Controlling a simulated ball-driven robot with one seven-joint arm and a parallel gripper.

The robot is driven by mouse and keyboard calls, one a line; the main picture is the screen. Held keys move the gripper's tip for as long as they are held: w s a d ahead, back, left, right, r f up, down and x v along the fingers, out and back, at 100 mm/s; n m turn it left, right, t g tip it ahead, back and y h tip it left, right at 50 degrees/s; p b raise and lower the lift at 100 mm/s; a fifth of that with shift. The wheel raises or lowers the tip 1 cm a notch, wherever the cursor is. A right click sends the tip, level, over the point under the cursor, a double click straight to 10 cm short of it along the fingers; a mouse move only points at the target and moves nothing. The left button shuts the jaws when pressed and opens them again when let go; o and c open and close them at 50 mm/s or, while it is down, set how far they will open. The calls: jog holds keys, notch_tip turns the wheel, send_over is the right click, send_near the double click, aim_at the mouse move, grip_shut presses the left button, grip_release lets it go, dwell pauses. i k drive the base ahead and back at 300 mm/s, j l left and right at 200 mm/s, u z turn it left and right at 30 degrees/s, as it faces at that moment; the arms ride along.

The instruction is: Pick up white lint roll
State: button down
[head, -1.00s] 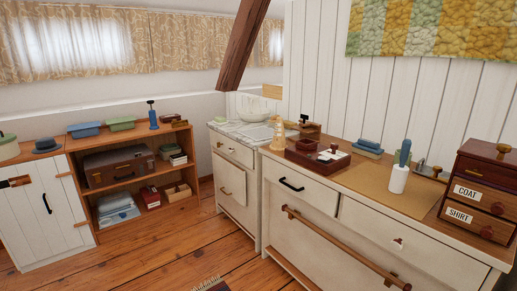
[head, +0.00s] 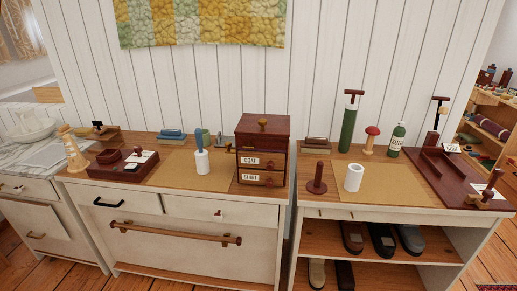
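A short plain white roll (head: 353,178) stands upright on a tan mat (head: 400,186) on the right-hand cabinet, with a dark hollow showing in its top. A second white roll (head: 202,163) stands on the tan mat (head: 172,181) of the left-hand cabinet, with a blue handle (head: 199,138) rising from it. Which of the two is the lint roll I cannot tell for certain. My gripper is not in view.
A dark red-brown peg stand (head: 317,180) is just left of the plain roll. A green pump (head: 349,124), red mushroom-shaped piece (head: 371,138) and green bottle (head: 396,139) stand behind. A dark tray (head: 455,172) lies right. A drawer box (head: 263,150) stands left.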

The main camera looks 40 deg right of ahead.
aim_at(354, 171)
jog(key=z, duration=1.25)
